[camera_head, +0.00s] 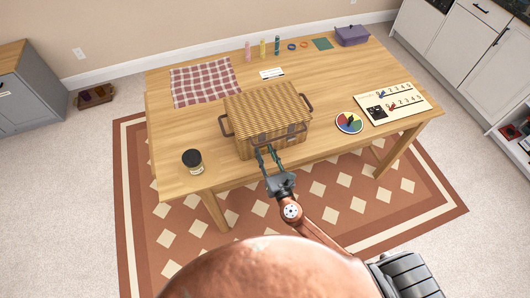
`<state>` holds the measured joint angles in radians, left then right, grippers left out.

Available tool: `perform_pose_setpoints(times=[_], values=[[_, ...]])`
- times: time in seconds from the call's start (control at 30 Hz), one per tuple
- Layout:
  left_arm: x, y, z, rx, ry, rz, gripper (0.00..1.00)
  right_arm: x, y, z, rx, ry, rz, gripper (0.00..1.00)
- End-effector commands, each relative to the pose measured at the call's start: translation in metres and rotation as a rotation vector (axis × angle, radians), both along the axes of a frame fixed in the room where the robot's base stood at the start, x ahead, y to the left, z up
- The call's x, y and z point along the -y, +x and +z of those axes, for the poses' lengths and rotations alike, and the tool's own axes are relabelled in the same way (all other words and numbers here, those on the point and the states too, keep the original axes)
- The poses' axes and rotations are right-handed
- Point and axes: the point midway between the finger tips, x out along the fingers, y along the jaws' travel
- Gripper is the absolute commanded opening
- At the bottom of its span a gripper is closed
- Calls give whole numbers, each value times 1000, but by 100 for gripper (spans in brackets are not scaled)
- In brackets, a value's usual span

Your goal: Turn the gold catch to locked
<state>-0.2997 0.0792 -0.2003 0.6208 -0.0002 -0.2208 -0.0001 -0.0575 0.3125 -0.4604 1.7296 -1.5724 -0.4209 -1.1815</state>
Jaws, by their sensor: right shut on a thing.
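A wicker basket (262,105) with a closed lid and brown side handles stands on the wooden table. Its front has small metal fittings near the lid's edge; one (291,130) shows right of my gripper. My right gripper (266,150) reaches up from the table's front edge, its fingers at the basket's front, left of that fitting. It is shut on a small part there, seemingly the gold catch, which the fingers largely hide. The catch's colour and turn are too small to read. My left gripper is not in view.
A dark-lidded jar (193,161) stands left of the basket. A colour wheel (349,123) and a numbered board (392,104) lie to the right. A checked cloth (205,82), small bottles and a purple box (352,36) are further back. The table's front left is mostly clear.

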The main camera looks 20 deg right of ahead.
Motion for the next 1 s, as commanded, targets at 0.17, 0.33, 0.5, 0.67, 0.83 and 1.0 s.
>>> perform_pose_setpoints(times=[0.17, 0.33, 0.5, 0.67, 0.83, 1.0], values=[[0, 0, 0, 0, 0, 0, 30, 0, 0, 0, 0, 0, 0, 12], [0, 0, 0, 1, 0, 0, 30, 0, 0, 0, 0, 1, 0, 5], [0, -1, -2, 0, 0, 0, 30, 0, 0, -1, -1, 19, 0, 4], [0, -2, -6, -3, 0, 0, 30, 0, 0, -1, -5, 80, -1, 4], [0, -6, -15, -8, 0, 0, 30, 0, 0, -2, -12, 195, -2, 4], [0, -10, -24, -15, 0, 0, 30, 0, 0, -3, -21, 348, -1, 4]])
